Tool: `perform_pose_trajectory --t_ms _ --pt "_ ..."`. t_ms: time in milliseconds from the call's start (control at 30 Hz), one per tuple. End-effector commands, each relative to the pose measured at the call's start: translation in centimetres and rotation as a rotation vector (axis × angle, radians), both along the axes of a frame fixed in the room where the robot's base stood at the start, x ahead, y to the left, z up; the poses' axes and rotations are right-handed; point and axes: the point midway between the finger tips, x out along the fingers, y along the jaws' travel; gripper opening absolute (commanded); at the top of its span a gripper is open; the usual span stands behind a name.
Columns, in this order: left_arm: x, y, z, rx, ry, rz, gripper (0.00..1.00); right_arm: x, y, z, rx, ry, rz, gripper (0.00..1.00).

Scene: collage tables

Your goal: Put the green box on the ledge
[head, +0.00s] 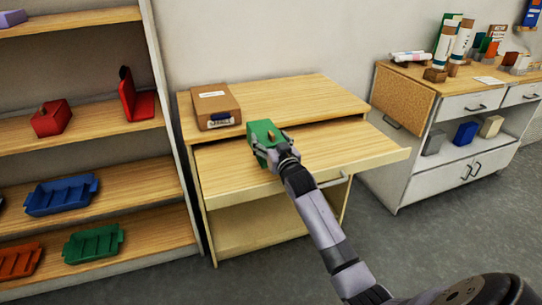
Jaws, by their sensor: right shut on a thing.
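The green box (262,133) is in the middle of the head view, over the pull-out ledge of the wooden table. My right gripper (276,149) is shut on it, and its fingers cover the box's lower right part. I cannot tell whether the box touches the wood under it. The ledge (350,148) is a flat light-wood board sticking out at the front of the table, below the top. My left gripper is not in view.
A brown cardboard box (216,106) stands on the table top (300,94), just behind and left of the green box. A shelf unit (100,190) with red, blue, green and orange things is at left. A white cabinet (440,160) is at right. The ledge's right part is clear.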

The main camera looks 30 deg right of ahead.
Motion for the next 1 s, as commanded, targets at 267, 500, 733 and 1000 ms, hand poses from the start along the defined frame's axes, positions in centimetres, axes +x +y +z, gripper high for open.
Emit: perform_pose_trajectory --t_ms 267,500,733,1000 --pt "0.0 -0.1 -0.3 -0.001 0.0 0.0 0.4 0.0 0.0 -2.9 0.0 0.0 0.0 0.42" --pt "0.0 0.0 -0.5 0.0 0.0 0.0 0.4 0.0 0.0 -5.5 -0.001 -0.003 0.0 0.42" --pt "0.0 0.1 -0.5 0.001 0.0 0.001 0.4 0.0 0.0 -5.5 -0.002 -0.004 0.0 0.42" --pt "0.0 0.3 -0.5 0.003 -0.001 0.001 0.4 0.0 0.0 -5.7 0.0 -0.002 0.0 0.84"
